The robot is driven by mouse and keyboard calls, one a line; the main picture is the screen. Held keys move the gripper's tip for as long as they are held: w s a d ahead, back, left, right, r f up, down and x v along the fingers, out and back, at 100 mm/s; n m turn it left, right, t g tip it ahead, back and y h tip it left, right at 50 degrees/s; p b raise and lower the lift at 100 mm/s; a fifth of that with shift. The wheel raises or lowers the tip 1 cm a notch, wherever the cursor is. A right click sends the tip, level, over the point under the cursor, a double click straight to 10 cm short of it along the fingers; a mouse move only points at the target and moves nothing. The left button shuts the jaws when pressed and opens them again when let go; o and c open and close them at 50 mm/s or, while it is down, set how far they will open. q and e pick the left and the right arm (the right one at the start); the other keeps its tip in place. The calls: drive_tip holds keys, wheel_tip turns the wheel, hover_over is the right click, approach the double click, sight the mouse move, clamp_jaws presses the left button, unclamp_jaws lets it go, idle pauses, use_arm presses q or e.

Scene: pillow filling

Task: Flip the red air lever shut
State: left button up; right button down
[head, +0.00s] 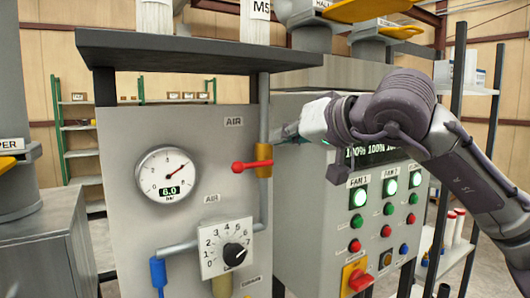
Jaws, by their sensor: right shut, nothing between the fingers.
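The red air lever (252,165) sits on a brass valve body (264,159) on the grey vertical air pipe. The lever points left, roughly horizontal, across the pipe's line. My right gripper (284,132) is just right of the pipe, a little above and to the right of the lever. It is shut and empty, and it appears apart from the lever. The fingertips are small and partly merge with the grey cabinet behind. My left gripper is not in view.
A pressure gauge (167,174) reading 6.0 and a numbered dial (227,249) are on the panel. A control box (355,240) with lit green buttons stands right, behind my right arm. A dark shelf (190,50) overhangs the panel.

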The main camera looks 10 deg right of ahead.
drive_tip(key=v, duration=0.3)
drive_tip(key=shift+s+r, duration=0.1)
drive_tip(key=shift+s, duration=0.1)
drive_tip(key=shift+a, duration=0.1)
